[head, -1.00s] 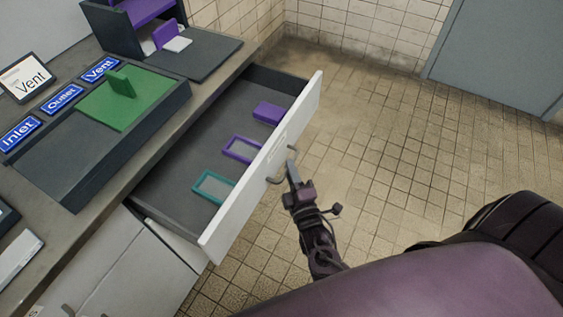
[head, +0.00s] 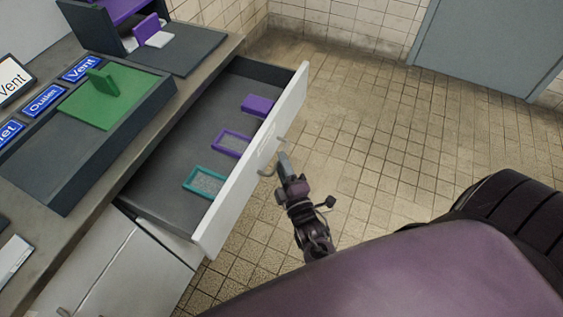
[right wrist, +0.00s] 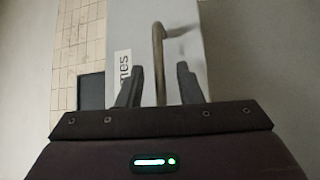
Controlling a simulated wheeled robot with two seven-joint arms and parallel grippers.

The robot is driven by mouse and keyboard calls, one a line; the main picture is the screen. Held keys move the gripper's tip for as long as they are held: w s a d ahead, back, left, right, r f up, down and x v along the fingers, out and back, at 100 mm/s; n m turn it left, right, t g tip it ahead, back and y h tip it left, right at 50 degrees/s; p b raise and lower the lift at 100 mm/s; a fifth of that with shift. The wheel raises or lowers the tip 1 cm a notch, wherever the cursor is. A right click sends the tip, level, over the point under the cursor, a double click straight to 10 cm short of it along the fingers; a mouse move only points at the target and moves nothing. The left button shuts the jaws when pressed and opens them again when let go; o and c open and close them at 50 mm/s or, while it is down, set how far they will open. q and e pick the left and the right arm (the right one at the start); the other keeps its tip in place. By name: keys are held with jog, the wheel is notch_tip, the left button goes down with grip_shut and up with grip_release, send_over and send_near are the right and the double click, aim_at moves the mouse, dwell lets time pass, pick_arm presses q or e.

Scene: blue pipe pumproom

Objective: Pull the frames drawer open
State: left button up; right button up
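The frames drawer (head: 150,195) is pulled out from under the counter, with its white front (head: 213,232) facing the open floor. Its handle (head: 263,174) is a bent metal bar on that front. My right gripper (head: 284,160) is at the handle, on the outer side of the front. In the right wrist view the gripper (right wrist: 158,88) is open, and the handle bar (right wrist: 158,50) stands between its fingers with a gap on both sides. Part of a label ending in "mes" (right wrist: 123,70) shows on the front. My left gripper is not in view.
In the drawer lie a teal frame (head: 190,187), a purple frame (head: 217,147) and a purple block (head: 257,104). The counter (head: 75,240) holds a dark tray with a green panel (head: 97,110) and blue signs. The tiled floor (head: 370,150) to the right is clear.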

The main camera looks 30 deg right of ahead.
jog(key=s, duration=0.6)
jog(key=shift+s+a+f, duration=0.4)
jog(key=shift+a+f, duration=0.05)
jog(key=s+f+m+g+y+p, duration=0.1)
jog(key=s+f+m+g, duration=0.25)
jog(key=f, duration=0.85)
jog(key=s+f+m+g+y+p, duration=0.15)
jog(key=s+f+g, duration=0.3)
jog(key=f, duration=0.75)
jog(key=s+d+f+m+g+p, duration=0.1)
jog(key=s+f+m+g, duration=0.2)
jog(key=s, duration=0.7)
jog(key=s+d+f+m+g, duration=0.1)
jog(key=s+f+m+g, duration=0.3)
jog(key=s+f+g, duration=0.3)
jog(key=s+f, duration=0.2)
jog(key=s, duration=0.1)
jog(key=shift+f+m+p, duration=0.3)
jog(key=shift+f+p, duration=0.05)
jog(key=shift+f, duration=0.05)
jog(key=shift+a, duration=0.1)
